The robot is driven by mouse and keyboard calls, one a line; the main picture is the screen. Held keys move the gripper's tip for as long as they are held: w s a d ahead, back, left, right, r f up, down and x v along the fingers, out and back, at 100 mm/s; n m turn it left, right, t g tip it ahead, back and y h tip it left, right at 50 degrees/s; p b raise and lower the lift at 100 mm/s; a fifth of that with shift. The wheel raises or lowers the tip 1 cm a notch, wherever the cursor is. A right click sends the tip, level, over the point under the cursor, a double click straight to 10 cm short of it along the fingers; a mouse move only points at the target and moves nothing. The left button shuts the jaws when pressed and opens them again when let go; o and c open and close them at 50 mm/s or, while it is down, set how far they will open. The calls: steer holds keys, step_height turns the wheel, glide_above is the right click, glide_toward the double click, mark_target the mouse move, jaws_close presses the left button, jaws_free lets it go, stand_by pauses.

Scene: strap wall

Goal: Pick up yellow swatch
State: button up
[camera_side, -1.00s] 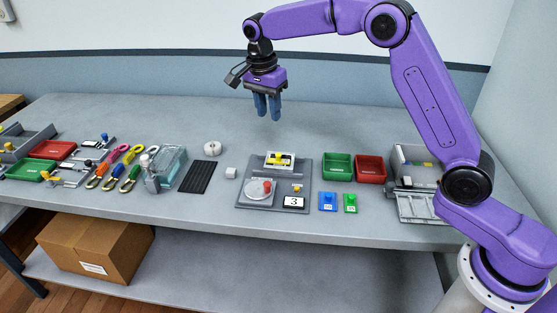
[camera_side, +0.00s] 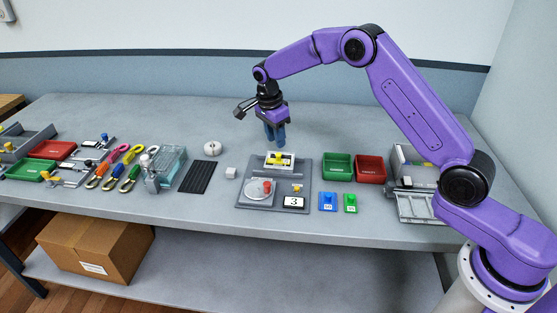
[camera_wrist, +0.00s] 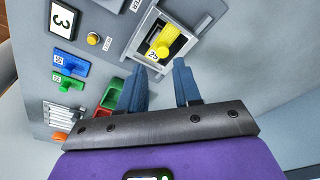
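The yellow swatch (camera_side: 279,161) sits in a white-framed holder at the back of the grey station plate. In the wrist view the yellow swatch (camera_wrist: 163,44) has a raised grip and a small white number label. My gripper (camera_side: 275,144) is just above and slightly behind it, fingers pointing down. In the wrist view my gripper (camera_wrist: 159,68) shows two blue fingers apart with nothing between them, and the swatch lies just beyond the fingertips. They do not appear to touch it.
The grey station plate (camera_side: 273,207) carries a round dish, a yellow button and a "3" card (camera_side: 293,202). Right of it are a blue swatch (camera_side: 328,201), a green swatch (camera_side: 351,202), a green bin (camera_side: 337,167) and a red bin (camera_side: 370,169). Open table lies behind.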

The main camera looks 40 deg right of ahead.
mark_target(278, 154)
steer(key=shift+w+d+f, duration=0.1)
steer(key=shift+d+f, duration=0.1)
steer(key=shift+f, duration=0.9)
steer(key=shift+d+f, duration=0.15)
steer(key=shift+f, duration=0.95)
steer(key=shift+w+d+f, duration=0.1)
steer(key=shift+d+f, duration=0.1)
steer(key=shift+f, duration=0.9)
jaws_close()
